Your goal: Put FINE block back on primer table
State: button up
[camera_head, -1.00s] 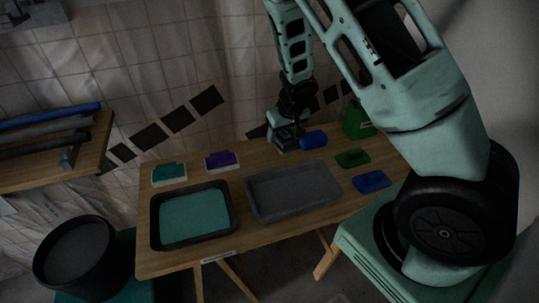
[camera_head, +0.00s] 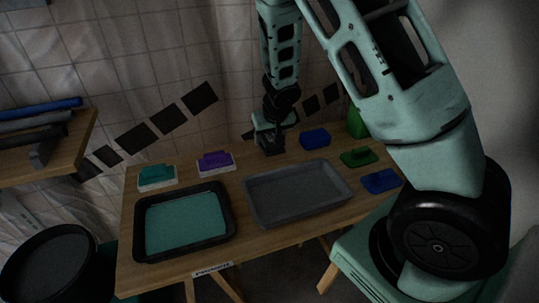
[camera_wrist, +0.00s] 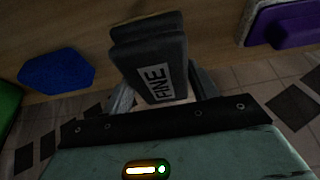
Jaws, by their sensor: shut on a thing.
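The FINE block (camera_wrist: 150,62) is dark grey with a white FINE label. In the wrist view it sits between the fingers of my gripper (camera_wrist: 162,92), which is shut on it. In the head view my gripper (camera_head: 268,143) is at the back edge of the wooden primer table (camera_head: 255,235), left of a blue block. The block is hard to make out there against the dark gripper. I cannot tell whether it touches the tabletop.
A teal block (camera_head: 157,174) and a purple block (camera_head: 215,160) stand left of my gripper. A blue block (camera_head: 315,138), a green block (camera_head: 357,157) and another blue block (camera_head: 380,181) are right. A teal-filled tray (camera_head: 227,235) and grey tray (camera_head: 300,195) lie in front.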

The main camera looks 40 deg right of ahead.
notch_tip(320, 180, down, 4)
jog(key=b, duration=0.3)
jog(key=shift+f, duration=0.1)
jog(key=shift+c, duration=0.4)
jog(key=o, duration=1.2)
jog(key=shift+c, duration=0.2)
jog(key=shift+r, duration=0.2)
